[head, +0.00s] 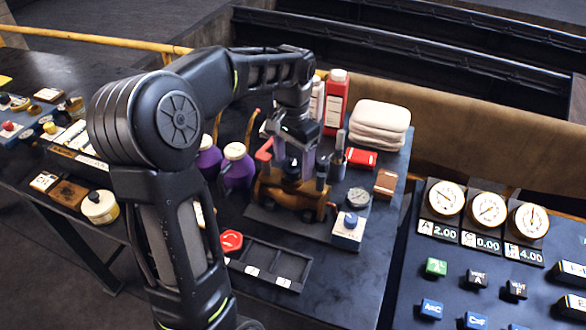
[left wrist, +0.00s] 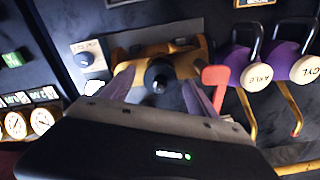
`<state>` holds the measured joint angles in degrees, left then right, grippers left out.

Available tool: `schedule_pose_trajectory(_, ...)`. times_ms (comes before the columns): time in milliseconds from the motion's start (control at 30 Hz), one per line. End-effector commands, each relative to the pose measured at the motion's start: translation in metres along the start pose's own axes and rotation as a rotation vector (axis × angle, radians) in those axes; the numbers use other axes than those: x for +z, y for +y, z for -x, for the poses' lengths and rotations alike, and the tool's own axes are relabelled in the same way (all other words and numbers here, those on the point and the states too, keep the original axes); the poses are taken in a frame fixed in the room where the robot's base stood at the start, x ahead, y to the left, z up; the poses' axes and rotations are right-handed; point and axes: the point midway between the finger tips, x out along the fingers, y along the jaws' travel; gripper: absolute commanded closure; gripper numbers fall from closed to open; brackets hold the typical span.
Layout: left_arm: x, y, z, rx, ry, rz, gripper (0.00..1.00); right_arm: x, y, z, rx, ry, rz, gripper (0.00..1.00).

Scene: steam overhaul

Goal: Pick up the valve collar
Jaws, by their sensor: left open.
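A brass valve body (head: 290,196) sits on a dark plate on the bench; it also shows in the left wrist view (left wrist: 183,59). A dark round piece (left wrist: 159,76) stands up at its middle and may be the valve collar; I cannot tell for sure. In the head view this piece (head: 292,168) is partly hidden by my gripper. My left gripper (head: 291,155) is open and points down over the valve. In the left wrist view its two fingers (left wrist: 160,88) are on either side of the dark piece, apart from each other. I cannot tell whether they touch it. My right gripper is not in view.
A red lever (left wrist: 214,88) stands close beside the left gripper. Purple oil cans (head: 236,168) with long spouts are near it. A blue-knobbed box (head: 348,230), a gauge (head: 358,197) and folded towels (head: 380,128) are right of it. An empty dark tray (head: 270,262) lies in front.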

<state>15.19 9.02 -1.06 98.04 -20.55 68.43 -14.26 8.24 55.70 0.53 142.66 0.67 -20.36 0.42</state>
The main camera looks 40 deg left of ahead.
Motion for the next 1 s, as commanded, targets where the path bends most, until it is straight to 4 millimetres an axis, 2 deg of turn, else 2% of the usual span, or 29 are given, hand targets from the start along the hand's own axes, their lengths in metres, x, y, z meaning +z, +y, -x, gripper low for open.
schedule_pose_trajectory(100,0.0000,0.0000,0.0002,0.000,0.000,0.000,0.33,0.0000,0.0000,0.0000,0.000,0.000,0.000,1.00)
schedule_pose_trajectory(900,0.0000,0.0000,0.0003,0.000,0.000,0.000,0.98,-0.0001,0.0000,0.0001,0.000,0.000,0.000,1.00)
schedule_pose_trajectory(1000,0.0000,0.0000,0.0003,0.000,0.000,0.000,1.00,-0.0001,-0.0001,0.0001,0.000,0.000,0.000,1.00)
